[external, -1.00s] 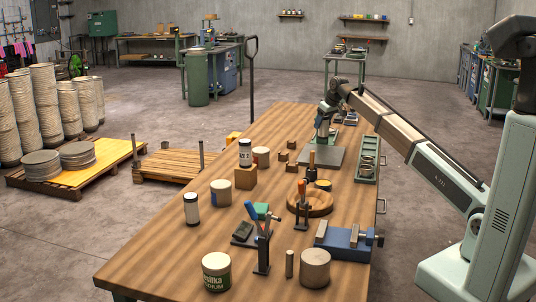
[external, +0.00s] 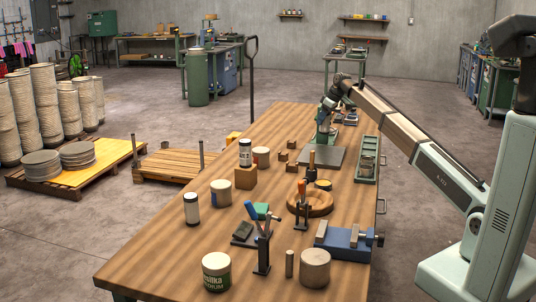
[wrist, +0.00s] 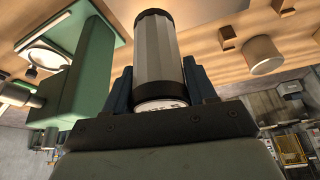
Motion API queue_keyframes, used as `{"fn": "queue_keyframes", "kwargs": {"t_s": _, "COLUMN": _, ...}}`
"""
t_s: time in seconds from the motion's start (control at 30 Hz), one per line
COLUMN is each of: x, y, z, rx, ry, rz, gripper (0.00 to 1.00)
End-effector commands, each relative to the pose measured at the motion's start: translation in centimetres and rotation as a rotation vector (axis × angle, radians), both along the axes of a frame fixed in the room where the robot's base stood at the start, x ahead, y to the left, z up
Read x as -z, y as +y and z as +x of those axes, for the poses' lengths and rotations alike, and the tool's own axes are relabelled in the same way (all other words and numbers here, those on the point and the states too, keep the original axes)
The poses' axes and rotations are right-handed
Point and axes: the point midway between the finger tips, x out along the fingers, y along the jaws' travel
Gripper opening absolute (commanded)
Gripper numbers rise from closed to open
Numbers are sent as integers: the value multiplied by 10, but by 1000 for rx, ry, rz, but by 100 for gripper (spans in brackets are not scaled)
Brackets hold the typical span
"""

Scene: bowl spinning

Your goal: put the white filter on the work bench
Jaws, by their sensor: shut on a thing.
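The white filter (wrist: 157,55) is a pale ribbed cylinder with black end bands, seen close up in the wrist view. My gripper (wrist: 160,95) is shut on it, with a dark finger on each side. In the external view my gripper (external: 331,103) is at the far part of the wooden work bench (external: 150,255), beside the green press (external: 323,132). The filter cannot be made out clearly there. The wrist view shows the press column (wrist: 88,70) close to the left of the filter.
A green tray (external: 366,172) lies along the bench's right edge. A black-and-white can (external: 245,153) stands on a wood block (external: 245,177). A white canister (external: 191,208), toggle clamps and a blue vise (external: 340,240) stand nearer. The left front of the bench is clear.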

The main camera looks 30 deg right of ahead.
Motion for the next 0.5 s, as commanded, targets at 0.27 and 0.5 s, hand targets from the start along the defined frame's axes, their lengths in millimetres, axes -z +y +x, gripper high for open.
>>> {"fn": "queue_keyframes", "kwargs": {"t_s": 0.27, "x": 44, "y": 0, "z": -1, "rx": 2, "ry": 0, "rz": 1, "gripper": 23}}
{"fn": "queue_keyframes", "kwargs": {"t_s": 0.5, "x": 62, "y": 0, "z": -1, "rx": 2, "ry": 0, "rz": 1, "gripper": 23}}
